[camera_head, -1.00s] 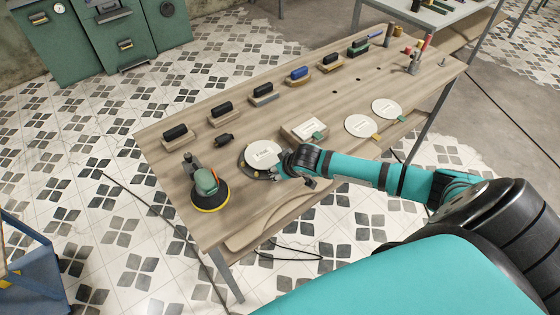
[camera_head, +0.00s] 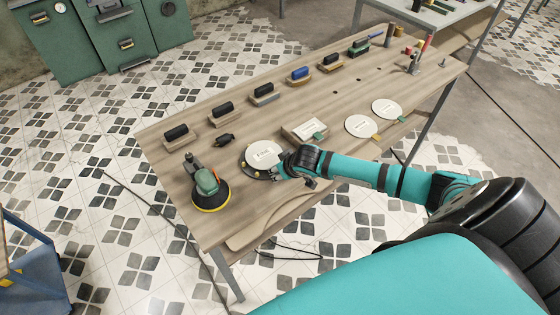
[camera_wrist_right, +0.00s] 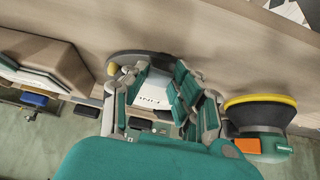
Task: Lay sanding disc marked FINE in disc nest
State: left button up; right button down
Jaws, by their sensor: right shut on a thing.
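The white sanding disc (camera_head: 263,152) is over the dark round disc nest (camera_head: 246,168), which has small yellow pegs at its rim. In the wrist view the disc (camera_wrist_right: 150,88) shows the word FINE between the fingers, and the nest's dark rim (camera_wrist_right: 138,55) shows behind it. My right gripper (camera_head: 278,172) is shut on the disc's near right edge; it also shows in the wrist view (camera_wrist_right: 153,100). I cannot tell whether the disc touches the nest's floor. My left gripper is out of view.
A sander with a yellow-edged pad (camera_head: 207,188) stands left of the nest. A block with a label (camera_head: 304,130) is to the right, then two white discs with an orange tab (camera_head: 361,126) and a green tab (camera_head: 387,109). Several sanding blocks line the back.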

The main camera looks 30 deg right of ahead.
jog(key=shift+f+b, duration=0.3)
jog(key=shift+f, duration=0.3)
dwell(0.5)
jog(key=shift+r+p, duration=0.65)
jog(key=shift+p, duration=0.25)
jog(key=shift+d, duration=0.15)
jog(key=shift+w+d+n+y, duration=0.1)
jog(key=shift+d+n+y, duration=0.55)
jog(key=shift+n, duration=0.35)
jog(key=shift+f+b, duration=0.45)
jog(key=shift+f, duration=0.15)
jog(key=shift+r, duration=0.1)
